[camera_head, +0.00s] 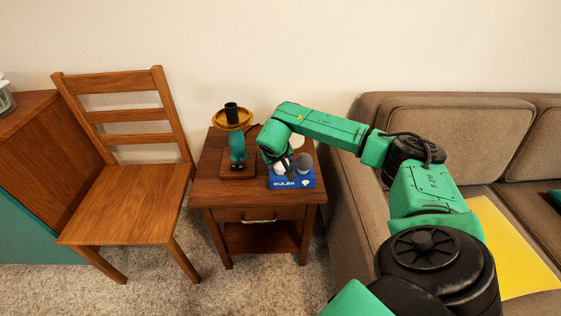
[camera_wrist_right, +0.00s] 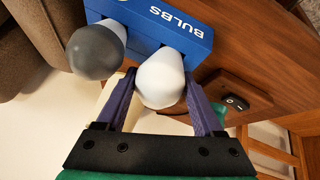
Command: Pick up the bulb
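A white bulb (camera_wrist_right: 161,80) stands in a blue box marked BULBS (camera_head: 293,181) on the wooden side table. The box also shows in the right wrist view (camera_wrist_right: 178,22). A grey bulb (camera_wrist_right: 96,52) sits beside the white one and also shows in the head view (camera_head: 304,161). My right gripper (camera_wrist_right: 164,98) is open, with one finger on each side of the white bulb. I cannot tell whether the fingers touch it. My right forearm and hand partly hide the white bulb in the head view. My left gripper is out of view.
A lamp (camera_head: 237,145) with a black socket stands left of the box on the side table (camera_head: 257,199). Its base switch (camera_wrist_right: 236,103) shows in the right wrist view. A wooden chair (camera_head: 132,200) is at left, a brown sofa (camera_head: 450,125) at right.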

